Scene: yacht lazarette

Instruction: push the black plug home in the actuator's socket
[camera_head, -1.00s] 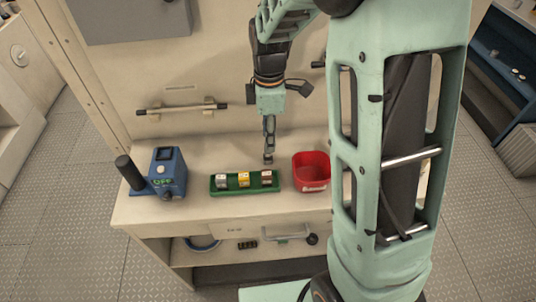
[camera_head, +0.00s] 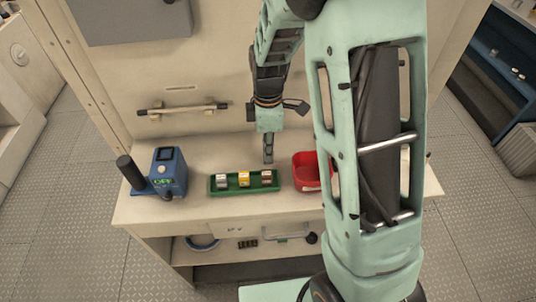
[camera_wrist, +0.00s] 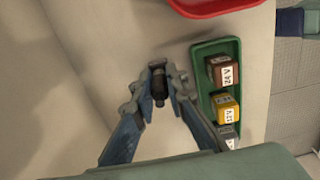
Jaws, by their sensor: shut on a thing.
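My gripper (camera_head: 268,160) is low over the bench, behind the right end of the green tray. In the wrist view, the fingertips (camera_wrist: 159,92) are closed on a small black plug (camera_wrist: 158,84), which is partly hidden between them. The plug is too small to make out in the head view. A blue unit (camera_head: 168,171) with a small dark screen and a green-lit label stands on the left of the bench, apart from my gripper. A black cylinder (camera_head: 129,172) stands beside it; together they look like the actuator. I cannot make out its socket clearly.
The green tray (camera_head: 216,190) holds a grey, a yellow and a brown block, close beside my gripper. A red bin (camera_head: 305,176) stands to the right. A rail (camera_head: 182,109) runs along the back wall. The bench between the blue unit and the tray is clear.

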